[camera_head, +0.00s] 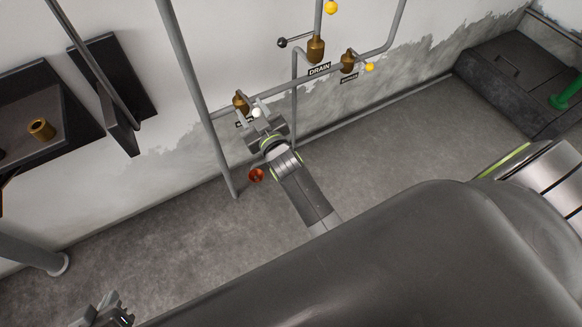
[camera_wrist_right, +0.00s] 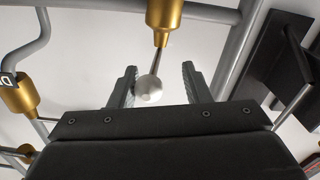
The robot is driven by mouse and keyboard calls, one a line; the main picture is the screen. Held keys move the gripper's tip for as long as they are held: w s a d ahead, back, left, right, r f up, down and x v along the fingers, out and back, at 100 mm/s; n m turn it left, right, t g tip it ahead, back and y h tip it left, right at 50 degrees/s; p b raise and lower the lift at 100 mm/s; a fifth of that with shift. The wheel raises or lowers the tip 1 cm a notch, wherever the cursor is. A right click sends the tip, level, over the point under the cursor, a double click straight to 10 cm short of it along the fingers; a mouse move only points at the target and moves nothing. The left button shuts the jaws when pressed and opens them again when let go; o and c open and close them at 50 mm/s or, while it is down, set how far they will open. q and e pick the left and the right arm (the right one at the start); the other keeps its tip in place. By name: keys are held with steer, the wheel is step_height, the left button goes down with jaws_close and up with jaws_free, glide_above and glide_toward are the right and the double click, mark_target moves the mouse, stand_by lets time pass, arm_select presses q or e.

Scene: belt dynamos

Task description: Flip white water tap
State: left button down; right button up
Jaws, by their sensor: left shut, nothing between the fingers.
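The white tap has a round white knob (camera_head: 256,112) on a thin lever below a brass valve body (camera_head: 241,103) on the wall pipe. In the right wrist view the white knob (camera_wrist_right: 148,90) hangs from the brass valve (camera_wrist_right: 163,17). My right gripper (camera_wrist_right: 158,68) is open, with one finger on each side of the knob and lever. The knob sits nearer the left finger in that view; whether they touch is unclear. In the head view my right gripper (camera_head: 268,128) is at the tap, its fingers largely hidden. My left gripper (camera_head: 105,312) is shut and empty at the bottom left.
Another brass valve (camera_head: 316,49) by the DRAIN label has a black-knobbed lever. A third valve (camera_head: 347,62) has a yellow knob. A vertical pipe (camera_head: 196,95) stands left of the tap. An orange-red round part (camera_head: 256,175) is below. A dark shelf (camera_head: 45,110) is at left.

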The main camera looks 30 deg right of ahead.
steer(key=s+p, duration=0.2)
steer(key=s, duration=0.1)
steer(key=s+p, duration=0.1)
steer(key=s, duration=0.1)
steer(key=shift+s+d+r, duration=0.1)
steer(key=shift+d+r, duration=0.05)
steer(key=shift+r, duration=0.15)
arm_select(q)
step_height(320, 180, up, 9)
steer(key=s+p, duration=0.2)
steer(key=p, duration=0.2)
steer(key=shift+a+f, duration=0.15)
steer(key=shift+a, duration=0.15)
arm_select(e)
steer(key=s+f+g, duration=0.1)
steer(key=s+f, duration=0.2)
steer(key=s, duration=1)
steer(key=shift+s, duration=0.35)
steer(key=shift+c, duration=0.2)
